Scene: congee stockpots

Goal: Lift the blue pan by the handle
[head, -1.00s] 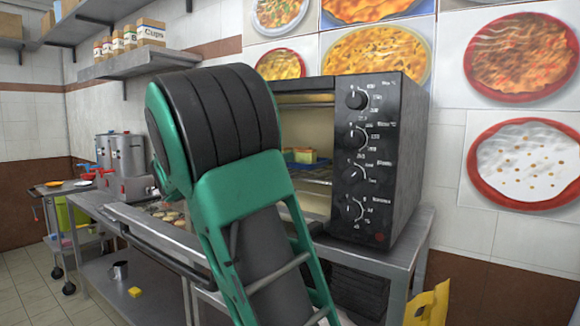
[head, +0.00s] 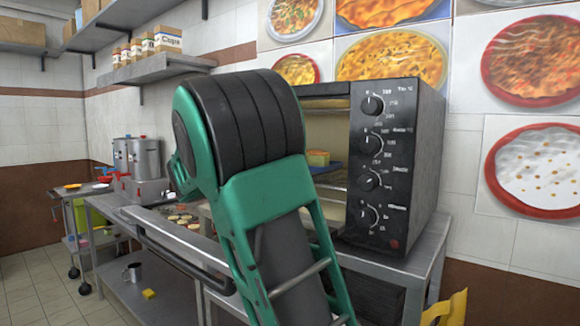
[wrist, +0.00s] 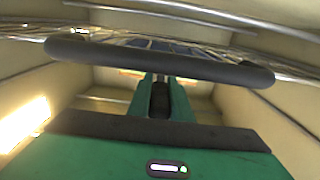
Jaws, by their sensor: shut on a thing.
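The blue pan (head: 326,168) is inside the open oven in the head view, with food in it. Only part of its blue edge shows; my arm and the oven front hide the rest. In the wrist view my gripper (wrist: 160,95) has its green fingers close together on a narrow dark piece, which I take for the pan's handle. A dark rounded bar crosses the wrist view above the fingers and hides most of what lies beyond.
The oven (head: 395,165) stands on a metal table, its knob panel right of the opening. A wire rack (wrist: 235,50) and pale walls surround my gripper closely. A dark bar (head: 180,258) runs along the front. Stockpots (head: 137,157) stand at the back left.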

